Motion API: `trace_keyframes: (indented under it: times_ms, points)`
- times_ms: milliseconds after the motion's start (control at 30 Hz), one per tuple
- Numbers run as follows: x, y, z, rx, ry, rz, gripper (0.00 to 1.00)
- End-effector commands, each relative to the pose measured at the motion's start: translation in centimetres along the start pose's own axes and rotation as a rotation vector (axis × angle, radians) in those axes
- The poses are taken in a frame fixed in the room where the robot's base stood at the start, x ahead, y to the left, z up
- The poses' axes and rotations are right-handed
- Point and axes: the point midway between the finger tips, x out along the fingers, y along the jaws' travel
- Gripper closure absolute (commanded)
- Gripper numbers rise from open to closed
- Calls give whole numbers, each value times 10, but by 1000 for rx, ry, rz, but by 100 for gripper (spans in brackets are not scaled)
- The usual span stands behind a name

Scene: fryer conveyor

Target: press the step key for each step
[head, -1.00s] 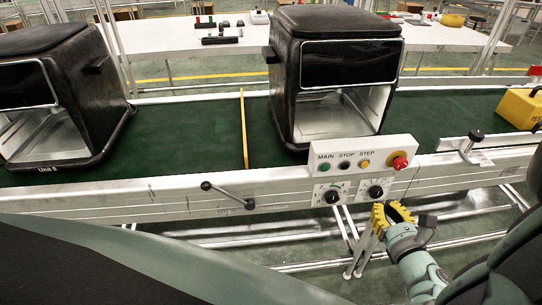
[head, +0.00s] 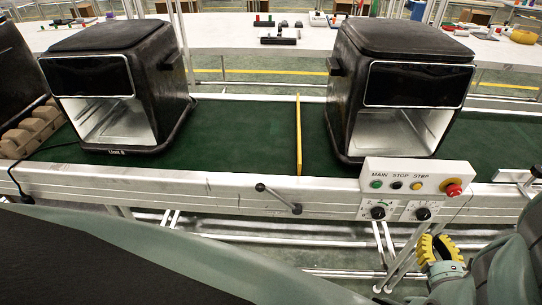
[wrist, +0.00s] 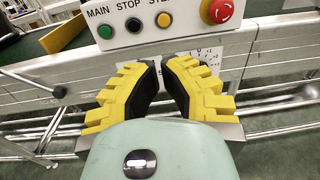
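The control panel (head: 417,178) is a pale box on the front rail of the conveyor. It carries a green MAIN button (head: 376,184), a black STOP button (head: 397,185), a yellow STEP key (head: 416,186) and a red emergency knob (head: 453,188). In the wrist view, the STEP key (wrist: 164,20) is near the top, beyond the fingertips. My gripper (head: 438,244) has yellow ridged fingers and is below the panel, apart from it. In the wrist view my gripper (wrist: 160,72) has a gap between its fingers and nothing in it.
Two black fryers (head: 125,85) (head: 398,85) stand on the green belt (head: 240,130), with a yellow divider (head: 298,135) between them. Two dials (head: 378,212) (head: 423,213) sit below the panel. A lever (head: 278,198) sticks out from the rail. An egg-carton-like tray (head: 32,131) lies at left.

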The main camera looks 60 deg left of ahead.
Motion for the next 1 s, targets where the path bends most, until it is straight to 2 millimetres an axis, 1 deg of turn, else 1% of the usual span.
trace_keyframes:
  times_ms: [167,700,1000]
  points:
    - [9,0,0,-1,-1,1,100]
    - [93,1,-2,-1,-4,7,100]
    - [130,2,-4,-1,0,8,100]
